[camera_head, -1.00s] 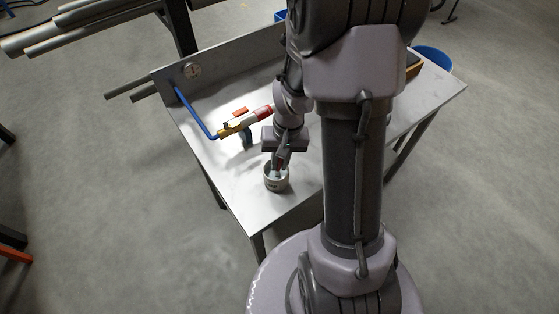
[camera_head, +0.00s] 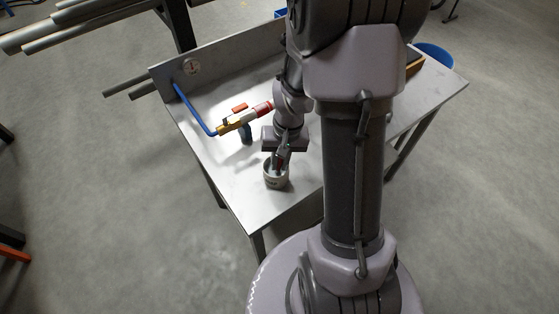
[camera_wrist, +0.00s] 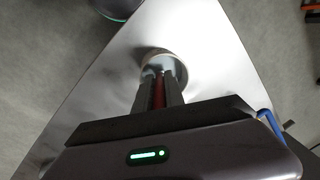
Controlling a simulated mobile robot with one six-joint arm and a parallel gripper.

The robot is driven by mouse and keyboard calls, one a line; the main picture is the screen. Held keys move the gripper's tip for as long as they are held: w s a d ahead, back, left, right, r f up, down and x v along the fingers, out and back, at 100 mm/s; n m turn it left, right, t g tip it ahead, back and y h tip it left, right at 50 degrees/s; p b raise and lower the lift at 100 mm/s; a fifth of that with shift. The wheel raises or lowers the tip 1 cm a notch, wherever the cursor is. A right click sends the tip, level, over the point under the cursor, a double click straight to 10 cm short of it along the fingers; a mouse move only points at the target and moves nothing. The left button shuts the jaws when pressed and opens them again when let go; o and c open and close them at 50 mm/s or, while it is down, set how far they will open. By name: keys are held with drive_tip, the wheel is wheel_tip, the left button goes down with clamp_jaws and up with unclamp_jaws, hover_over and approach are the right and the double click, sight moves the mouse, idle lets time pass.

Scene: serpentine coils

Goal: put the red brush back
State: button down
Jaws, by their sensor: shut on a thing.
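My gripper (camera_head: 277,163) points down at the small grey cup (camera_head: 276,181) near the table's front corner, its fingertips at the cup's mouth. In the wrist view the gripper (camera_wrist: 158,84) is shut on the red brush (camera_wrist: 158,92), which shows as a red strip between the fingers. The brush's lower end goes into the round cup (camera_wrist: 178,62); whether it touches the bottom is hidden.
A valve with a red handle (camera_head: 240,107) and a blue hose (camera_head: 196,110) stands on the metal table (camera_head: 238,185) left of my gripper. A raised back panel (camera_head: 225,52) closes the far edge.

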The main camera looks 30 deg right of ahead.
drive_tip(key=shift+f, duration=0.15)
drive_tip(key=c, duration=1.3)
unclamp_jaws()
